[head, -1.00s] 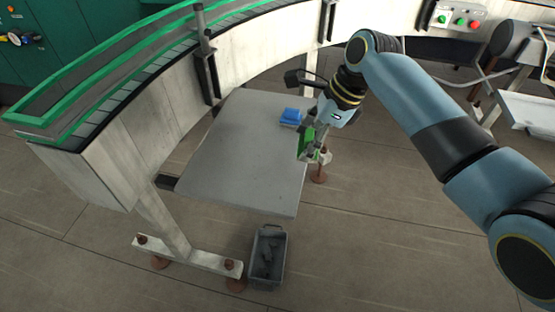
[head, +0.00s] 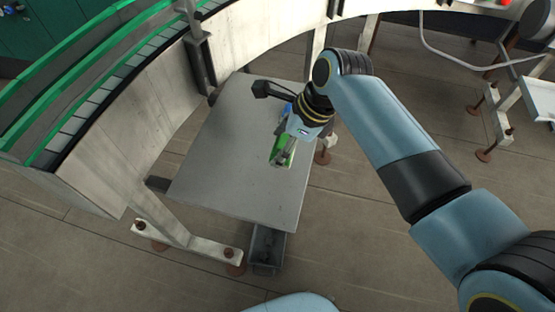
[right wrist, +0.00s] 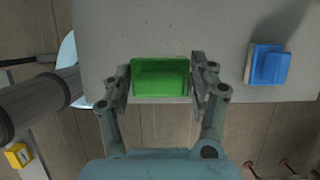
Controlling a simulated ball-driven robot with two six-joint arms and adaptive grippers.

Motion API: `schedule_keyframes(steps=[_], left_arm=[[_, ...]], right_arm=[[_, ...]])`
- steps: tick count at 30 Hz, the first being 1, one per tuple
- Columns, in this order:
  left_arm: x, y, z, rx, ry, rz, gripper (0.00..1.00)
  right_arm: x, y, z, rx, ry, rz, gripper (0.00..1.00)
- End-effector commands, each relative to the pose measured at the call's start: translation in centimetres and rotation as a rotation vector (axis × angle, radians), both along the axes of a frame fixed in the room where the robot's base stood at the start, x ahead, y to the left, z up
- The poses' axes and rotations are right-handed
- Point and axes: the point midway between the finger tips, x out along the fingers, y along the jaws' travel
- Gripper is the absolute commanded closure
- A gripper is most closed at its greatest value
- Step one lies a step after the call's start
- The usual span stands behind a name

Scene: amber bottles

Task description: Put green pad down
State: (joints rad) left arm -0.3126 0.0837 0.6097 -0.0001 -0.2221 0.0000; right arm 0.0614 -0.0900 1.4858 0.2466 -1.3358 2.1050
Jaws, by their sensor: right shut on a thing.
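The green pad (right wrist: 160,78) is between the fingers of my right gripper (right wrist: 161,84), which is shut on it, in the right wrist view. In the head view the green pad (head: 279,153) shows beside my right gripper (head: 283,156), over the right part of the grey table (head: 225,165). Whether the pad touches the tabletop I cannot tell. A blue pad (right wrist: 268,65) lies on the table to the right in the right wrist view; in the head view it is mostly hidden behind my gripper. My left gripper is not in view.
A grey bin (head: 266,250) stands on the floor under the table's front edge. A curved conveyor (head: 130,105) with green rails runs along the left and back. The left and front of the tabletop are clear.

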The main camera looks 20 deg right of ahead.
Motion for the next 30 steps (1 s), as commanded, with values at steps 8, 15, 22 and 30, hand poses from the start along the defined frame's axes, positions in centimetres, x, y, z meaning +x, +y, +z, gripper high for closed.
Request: schedule_keyframes(steps=[8, 15, 22, 30], left_arm=[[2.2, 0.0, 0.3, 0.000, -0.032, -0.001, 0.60], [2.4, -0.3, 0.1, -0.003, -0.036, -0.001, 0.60], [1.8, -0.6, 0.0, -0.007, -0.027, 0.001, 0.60], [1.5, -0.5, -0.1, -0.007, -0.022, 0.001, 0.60]], right_arm=[[-1.2, 1.6, -2.1, -0.001, 0.002, 0.001, 0.71], [-1.2, 1.6, -5.2, -0.001, 0.000, 0.001, 0.71], [-1.1, 1.6, -5.2, -0.001, -0.001, 0.001, 0.71], [-1.1, 1.6, -5.5, -0.001, -0.001, 0.001, 0.24]])
